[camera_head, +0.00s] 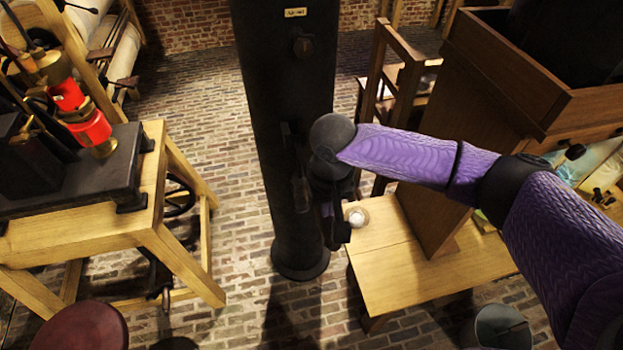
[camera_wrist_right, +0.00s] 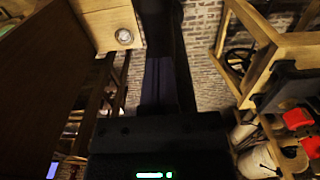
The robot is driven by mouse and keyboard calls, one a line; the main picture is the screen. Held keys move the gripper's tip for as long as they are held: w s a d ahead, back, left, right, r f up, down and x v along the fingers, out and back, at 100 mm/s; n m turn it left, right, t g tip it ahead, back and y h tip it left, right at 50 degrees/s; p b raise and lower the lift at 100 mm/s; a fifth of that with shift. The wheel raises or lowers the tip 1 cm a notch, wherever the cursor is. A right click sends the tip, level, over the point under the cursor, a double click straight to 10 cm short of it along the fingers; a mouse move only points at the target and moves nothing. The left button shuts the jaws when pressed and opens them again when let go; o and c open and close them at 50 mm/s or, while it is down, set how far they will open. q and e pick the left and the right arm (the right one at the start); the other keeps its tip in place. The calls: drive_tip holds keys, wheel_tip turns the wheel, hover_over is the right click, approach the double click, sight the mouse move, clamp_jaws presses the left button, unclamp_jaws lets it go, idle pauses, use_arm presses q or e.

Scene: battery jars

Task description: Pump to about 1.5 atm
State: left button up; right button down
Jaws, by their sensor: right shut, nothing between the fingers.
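A tall black column (camera_head: 285,110) stands upright in the middle of the head view, with a small label (camera_head: 295,12) and a round knob (camera_head: 303,45) near its top. My right gripper (camera_head: 328,232) points down in front of the column's lower part. It is shut and empty, and its dark fingers blend with the column, so I cannot tell whether they touch it. A small round pale dial or disc (camera_head: 357,216) lies on the wooden bench; it also shows in the wrist view (camera_wrist_right: 124,37), and no reading is legible. My left gripper is out of view.
A wooden stand (camera_head: 155,215) at left bears a black machine with red and brass parts (camera_head: 88,122). A wooden bench (camera_head: 430,285) with a tall wooden cabinet (camera_head: 450,120) is at right. A grey bucket (camera_head: 497,328) stands at the front. Brick floor lies open between stand and column.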

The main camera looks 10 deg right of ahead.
drive_tip(key=shift+f, duration=0.1)
wheel_tip(320, 180, down, 15)
drive_tip(key=b, duration=0.8)
wheel_tip(320, 180, up, 16)
drive_tip(key=p, duration=1.6)
drive_tip(key=shift+f+p, duration=0.1)
drive_tip(key=shift+p, duration=0.25)
drive_tip(key=shift+f, duration=0.25)
drive_tip(key=shift+f+b, duration=0.1)
drive_tip(key=shift+b, duration=0.2)
wheel_tip(320, 180, down, 15)
drive_tip(key=b, duration=1.2)
wheel_tip(320, 180, up, 14)
drive_tip(key=p, duration=1.5)
drive_tip(key=shift+s+r, duration=0.1)
drive_tip(key=shift+r, duration=0.6)
drive_tip(key=shift+b, duration=0.3)
